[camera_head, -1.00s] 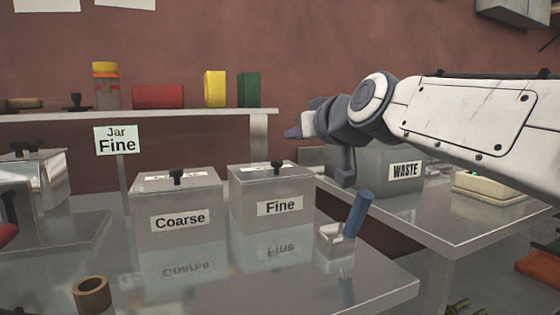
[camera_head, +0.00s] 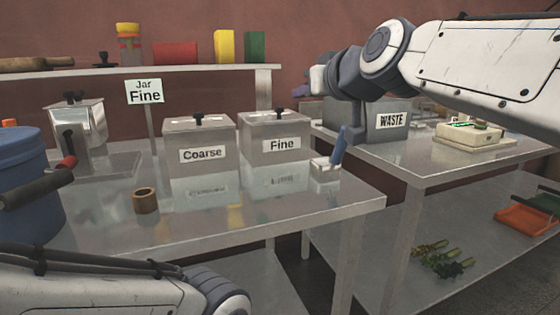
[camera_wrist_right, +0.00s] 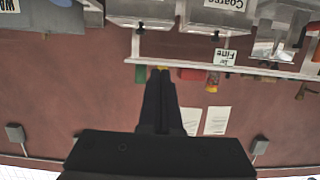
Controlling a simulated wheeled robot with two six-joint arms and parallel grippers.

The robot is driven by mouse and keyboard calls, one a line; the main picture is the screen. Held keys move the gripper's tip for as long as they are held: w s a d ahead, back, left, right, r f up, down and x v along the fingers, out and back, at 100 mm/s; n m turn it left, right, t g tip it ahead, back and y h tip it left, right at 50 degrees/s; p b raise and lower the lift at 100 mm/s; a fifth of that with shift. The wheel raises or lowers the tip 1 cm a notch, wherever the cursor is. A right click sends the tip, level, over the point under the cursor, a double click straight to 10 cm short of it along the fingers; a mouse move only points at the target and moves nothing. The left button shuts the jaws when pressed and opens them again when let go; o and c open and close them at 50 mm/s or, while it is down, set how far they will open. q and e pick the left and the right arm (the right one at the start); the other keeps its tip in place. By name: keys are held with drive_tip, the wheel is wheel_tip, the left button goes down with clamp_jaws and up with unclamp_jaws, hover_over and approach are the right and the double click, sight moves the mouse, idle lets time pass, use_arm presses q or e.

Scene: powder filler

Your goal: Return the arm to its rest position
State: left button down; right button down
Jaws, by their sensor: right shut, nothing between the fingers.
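My right arm (camera_head: 480,65) reaches in from the right, above the right table. The Coarse box (camera_head: 199,138) and the Fine box (camera_head: 275,146) stand lidded on the metal table. A scoop with a blue handle (camera_head: 338,148) rests beside the Fine box.
The grey WASTE bin (camera_head: 388,120) and a scale (camera_head: 470,135) stand on the right table. A brown ring-like jar (camera_head: 146,200) and a blue drum (camera_head: 25,180) are at the left. A shelf (camera_head: 130,71) holds coloured blocks. The metal table's front right is clear.

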drive_tip(key=s+a+f+n+g, duration=0.1)
drive_tip(key=s+a+f+g, duration=0.2)
drive_tip(key=f, duration=0.5)
drive_tip(key=s+a+f+g, duration=0.1)
drive_tip(key=s+f+g, duration=0.1)
drive_tip(key=s+f, duration=0.4)
drive_tip(key=s+a+f+n+g, duration=0.1)
drive_tip(key=s+a+f+g, duration=0.15)
drive_tip(key=f, duration=0.65)
drive_tip(key=s+d+f+n+g+h, duration=0.1)
drive_tip(key=s+d+f+g+h, duration=0.2)
drive_tip(key=s+f, duration=0.6)
drive_tip(key=s+d+f+g+h, duration=0.2)
drive_tip(key=s+d+f+g, duration=0.2)
drive_tip(key=s+f, duration=0.55)
wheel_tip(320, 180, up, 30)
drive_tip(key=s+p, duration=0.1)
drive_tip(key=p, duration=2.7)
drive_tip(key=shift+r, duration=0.15)
drive_tip(key=shift+t, duration=0.25)
